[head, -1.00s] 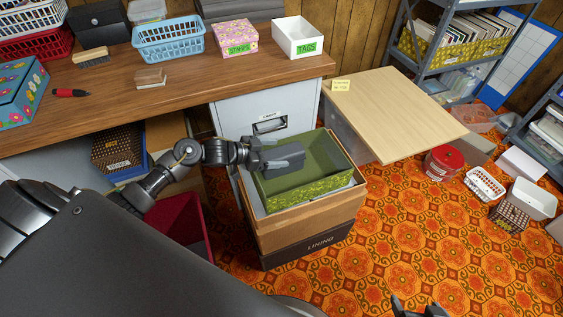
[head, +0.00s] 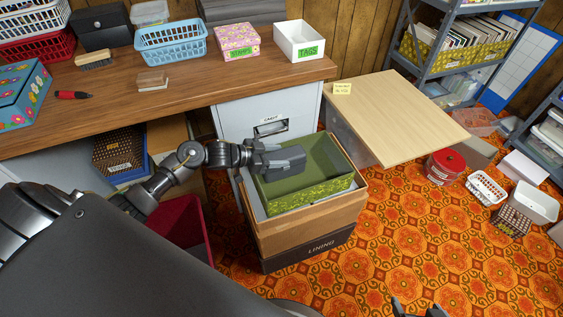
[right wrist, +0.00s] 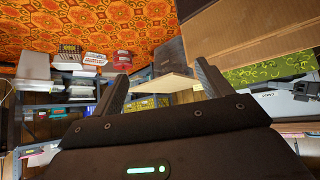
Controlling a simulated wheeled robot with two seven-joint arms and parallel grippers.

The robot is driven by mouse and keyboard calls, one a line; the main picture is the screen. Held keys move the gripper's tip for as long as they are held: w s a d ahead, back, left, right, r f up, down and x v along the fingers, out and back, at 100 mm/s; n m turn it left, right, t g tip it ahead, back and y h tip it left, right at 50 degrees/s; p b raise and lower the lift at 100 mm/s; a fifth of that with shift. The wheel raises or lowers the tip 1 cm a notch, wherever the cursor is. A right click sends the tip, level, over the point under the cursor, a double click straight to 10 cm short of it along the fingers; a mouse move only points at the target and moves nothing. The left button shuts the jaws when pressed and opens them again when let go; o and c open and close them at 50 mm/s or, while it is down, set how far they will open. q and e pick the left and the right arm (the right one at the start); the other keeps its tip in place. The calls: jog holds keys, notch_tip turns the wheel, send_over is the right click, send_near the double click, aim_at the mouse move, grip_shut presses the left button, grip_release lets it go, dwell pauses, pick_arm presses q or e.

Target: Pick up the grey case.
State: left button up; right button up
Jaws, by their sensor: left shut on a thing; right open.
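The grey case (head: 286,161) appears as a dark grey block with a flat face in the head view. It is over the open green box (head: 306,199), at its left part. My left gripper (head: 258,160) reaches in from the left and is shut on its near end; the fingertips are hard to make out. I cannot tell whether the case touches the box's floor. My right gripper (right wrist: 160,85) is open and empty in the right wrist view; its fingertips also show at the head view's bottom edge.
The green box sits in a cardboard box (head: 290,236) above a dark box marked LINING (head: 315,249). A cabinet (head: 245,118) and wooden table (head: 190,95) stand behind. A pale board (head: 390,110) juts out at right. Patterned floor (head: 400,250) is clear in front.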

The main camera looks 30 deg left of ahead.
pick_arm(q)
jog(key=shift+r, duration=0.15)
jog(key=shift+r, duration=0.2)
notch_tip(320, 180, up, 7)
jog(key=shift+f+p, duration=0.1)
jog(key=shift+p, duration=1.15)
pick_arm(e)
jog(key=s+d+f+m+g+h, duration=0.1)
jog(key=s+d+f+g, duration=0.25)
jog(key=s, duration=0.25)
pick_arm(q)
notch_tip(320, 180, up, 11)
jog(key=p, duration=0.2)
jog(key=shift+f+p, duration=0.2)
jog(key=shift+p, duration=0.2)
pick_arm(e)
notch_tip(320, 180, down, 6)
jog(key=g, duration=0.1)
jog(key=shift+w+d+g+h, duration=0.25)
jog(key=shift+w+g+h, duration=0.05)
jog(key=shift+w+g, duration=0.1)
pick_arm(q)
jog(key=shift+r, duration=0.1)
pick_arm(e)
jog(key=shift+f, duration=0.1)
